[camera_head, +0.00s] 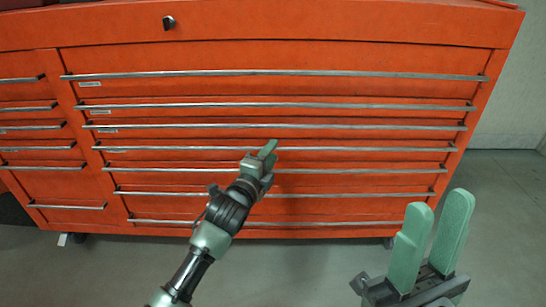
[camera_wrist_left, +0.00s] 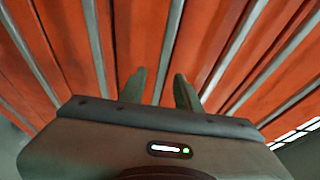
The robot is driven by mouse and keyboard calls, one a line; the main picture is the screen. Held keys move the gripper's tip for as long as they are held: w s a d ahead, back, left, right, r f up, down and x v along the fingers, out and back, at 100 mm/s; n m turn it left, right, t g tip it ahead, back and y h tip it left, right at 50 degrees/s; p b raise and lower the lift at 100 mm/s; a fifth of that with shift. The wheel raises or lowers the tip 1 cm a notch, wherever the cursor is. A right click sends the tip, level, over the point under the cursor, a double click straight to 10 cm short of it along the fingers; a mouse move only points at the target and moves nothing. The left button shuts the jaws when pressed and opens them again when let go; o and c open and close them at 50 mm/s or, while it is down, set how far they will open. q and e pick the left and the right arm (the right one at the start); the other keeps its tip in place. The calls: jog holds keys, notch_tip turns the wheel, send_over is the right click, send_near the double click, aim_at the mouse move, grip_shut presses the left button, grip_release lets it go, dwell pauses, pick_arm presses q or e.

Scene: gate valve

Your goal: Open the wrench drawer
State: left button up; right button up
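The red tool chest (camera_head: 280,55) has a wide column of shut drawers with long silver bar handles. Small labels sit at their left ends, too small to read, so I cannot tell which is the wrench drawer. My left gripper (camera_head: 268,148) is at the fourth wide handle from the top (camera_head: 350,149), near its middle. In the left wrist view, a silver bar (camera_wrist_left: 171,40) runs between the two parted fingertips (camera_wrist_left: 160,84); contact is unclear. My right gripper (camera_head: 438,205) is open and empty, at the lower right, away from the chest.
A narrower column of drawers (camera_head: 30,97) with short handles stands at the left. A black lock (camera_head: 169,22) is on the top panel. Bare grey floor (camera_head: 310,270) lies before the chest, and a pale wall (camera_head: 515,110) is at the right.

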pick_arm(q)
jog(key=shift+w+d, duration=0.2)
jog(key=shift+w, duration=0.35)
jog(key=shift+c, duration=0.3)
grip_shut()
dwell(0.8)
